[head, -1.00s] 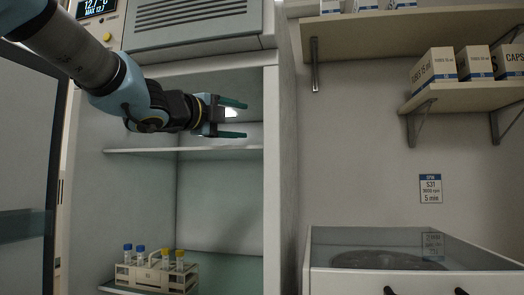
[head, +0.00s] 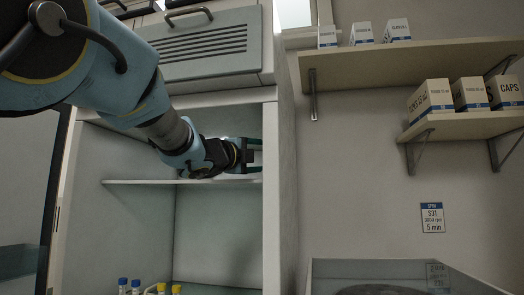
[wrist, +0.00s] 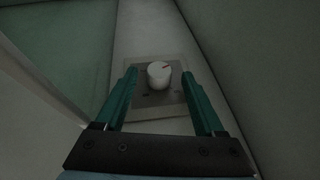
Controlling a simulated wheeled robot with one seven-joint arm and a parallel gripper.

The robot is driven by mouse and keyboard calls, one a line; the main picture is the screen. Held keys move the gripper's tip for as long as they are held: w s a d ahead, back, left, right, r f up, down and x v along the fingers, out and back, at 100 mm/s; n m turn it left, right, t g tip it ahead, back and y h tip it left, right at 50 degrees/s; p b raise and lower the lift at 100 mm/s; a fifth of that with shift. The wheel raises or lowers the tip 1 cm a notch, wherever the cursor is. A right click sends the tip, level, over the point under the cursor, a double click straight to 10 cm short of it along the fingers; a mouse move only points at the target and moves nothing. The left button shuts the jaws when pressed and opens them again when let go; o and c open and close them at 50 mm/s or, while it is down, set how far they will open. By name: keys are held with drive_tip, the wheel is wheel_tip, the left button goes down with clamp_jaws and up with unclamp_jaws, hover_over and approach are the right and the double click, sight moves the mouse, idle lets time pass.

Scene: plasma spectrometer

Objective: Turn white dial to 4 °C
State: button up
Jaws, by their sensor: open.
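The white dial (wrist: 159,74) shows in the wrist view as a round knob with a red pointer mark, on a grey square plate (wrist: 152,99). Its scale marks are too dark and small to read. The red mark points to the upper right in that view. My gripper (wrist: 160,82) is open, with its two teal fingers on either side of the dial in the picture; I cannot tell whether they reach it. In the head view my gripper (head: 254,157) is inside the open cabinet, just above the shelf, and the dial is hidden.
The cabinet's shelf (head: 225,182) lies just below my gripper, and its right wall (head: 270,200) stands close by. Tubes with blue and yellow caps (head: 150,288) stand below. The open door (head: 30,190) is at the left. Wall shelves with boxes (head: 430,98) are at the right.

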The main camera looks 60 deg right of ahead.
drive_tip(key=shift+d, duration=0.4)
drive_tip(key=shift+r, duration=0.1)
clamp_jaws()
idle(0.3)
